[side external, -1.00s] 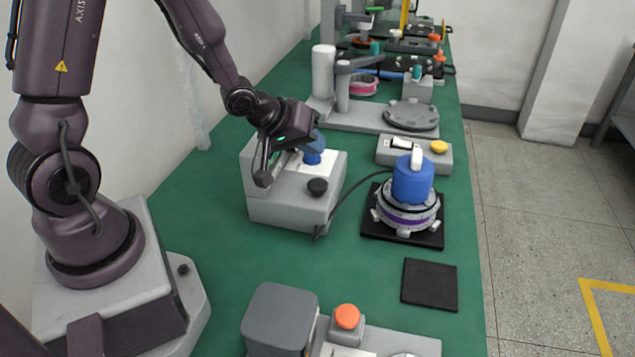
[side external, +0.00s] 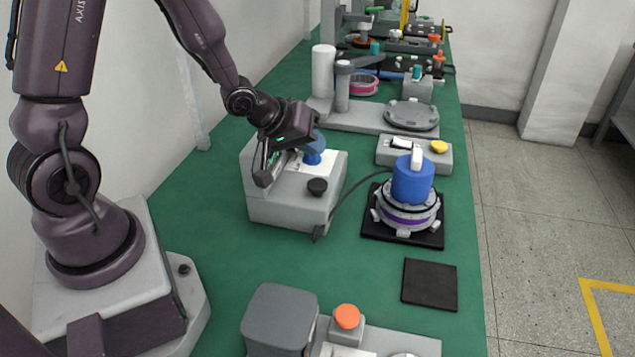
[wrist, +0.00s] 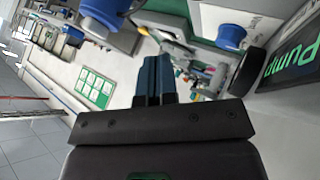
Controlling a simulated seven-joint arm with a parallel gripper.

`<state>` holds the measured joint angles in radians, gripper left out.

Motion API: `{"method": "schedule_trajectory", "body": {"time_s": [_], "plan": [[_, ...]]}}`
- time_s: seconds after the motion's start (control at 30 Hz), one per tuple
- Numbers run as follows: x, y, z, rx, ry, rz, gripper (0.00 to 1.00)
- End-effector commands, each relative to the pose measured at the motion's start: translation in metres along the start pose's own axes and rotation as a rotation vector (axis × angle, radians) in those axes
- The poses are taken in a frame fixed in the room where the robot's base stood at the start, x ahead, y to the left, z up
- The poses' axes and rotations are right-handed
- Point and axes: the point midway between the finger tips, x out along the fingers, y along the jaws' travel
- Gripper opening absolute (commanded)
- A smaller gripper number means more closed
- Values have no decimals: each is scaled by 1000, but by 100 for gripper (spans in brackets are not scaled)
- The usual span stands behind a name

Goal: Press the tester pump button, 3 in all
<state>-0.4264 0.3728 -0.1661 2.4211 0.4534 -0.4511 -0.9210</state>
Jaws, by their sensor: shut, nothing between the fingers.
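The tester is a grey box (side external: 285,212) on the green bench in the side view. On its top are a blue round button (side external: 314,157), a black knob (side external: 317,187) and a tilted dark screen (side external: 263,168). In the wrist view the screen (wrist: 291,62) reads "pump" in green. The blue button (wrist: 231,36) and black knob (wrist: 247,72) also show there, right of my fingers. My gripper (side external: 318,139) is shut and empty, with its blue fingertips just above or at the blue button. I cannot tell whether they touch. The fingers (wrist: 153,65) are together in the wrist view.
A hub motor with a blue cap (side external: 412,184) sits on a black pad right of the tester, with a cable between them. A switch box (side external: 428,163) stands behind it. An orange button (side external: 347,316) is in front. Bare bench lies before the tester.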

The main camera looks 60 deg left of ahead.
Motion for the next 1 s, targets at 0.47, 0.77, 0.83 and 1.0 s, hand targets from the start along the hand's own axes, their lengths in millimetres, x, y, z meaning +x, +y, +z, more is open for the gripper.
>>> {"method": "schedule_trajectory", "body": {"time_s": [0.47,0.77,0.83,1.0], "plan": [[-4,-4,-10,-16,24,-3,0],[-26,19,-28,-5,38,17,0],[-26,24,-24,5,18,14,0],[-26,23,-20,0,-1,-1,0]]}}
